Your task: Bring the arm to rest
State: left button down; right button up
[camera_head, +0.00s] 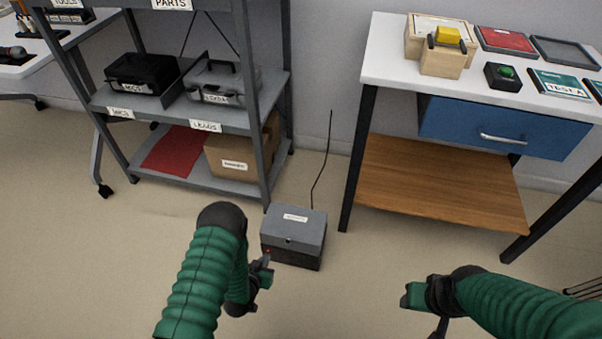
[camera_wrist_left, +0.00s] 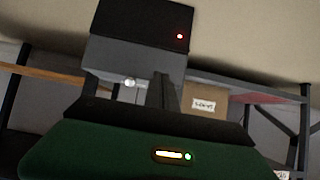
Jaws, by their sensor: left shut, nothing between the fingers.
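My left arm (camera_head: 195,285), in a green ribbed sleeve, reaches in from the bottom left of the head view. Its gripper (camera_head: 264,264) is shut and empty, beside the left front edge of a grey box on the floor. I cannot tell whether it touches the box. In the left wrist view the shut dark fingers (camera_wrist_left: 163,92) show in front of the box, which appears upside down. My right arm (camera_head: 530,305) comes in from the right; its gripper (camera_head: 412,297) is over bare floor, and its fingers are too unclear to judge.
The grey box (camera_head: 295,225) has a dark base, a red light and a cable up the wall. A grey shelf (camera_head: 255,115) with cases stands behind left. A white-topped workbench (camera_head: 390,65) with a blue drawer (camera_head: 490,128) stands right. Floor between the arms is clear.

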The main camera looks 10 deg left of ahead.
pick_arm(q)
notch_tip(320, 180, up, 18)
jog(key=g, duration=0.4)
jog(key=s+d+r+g+p, duration=0.2)
jog(key=s+d+r+g, duration=0.15)
jog(key=s+r, duration=1.2)
notch_tip(320, 180, up, 35)
jog(key=p, duration=3.7)
jog(key=shift+s+a+g, duration=0.35)
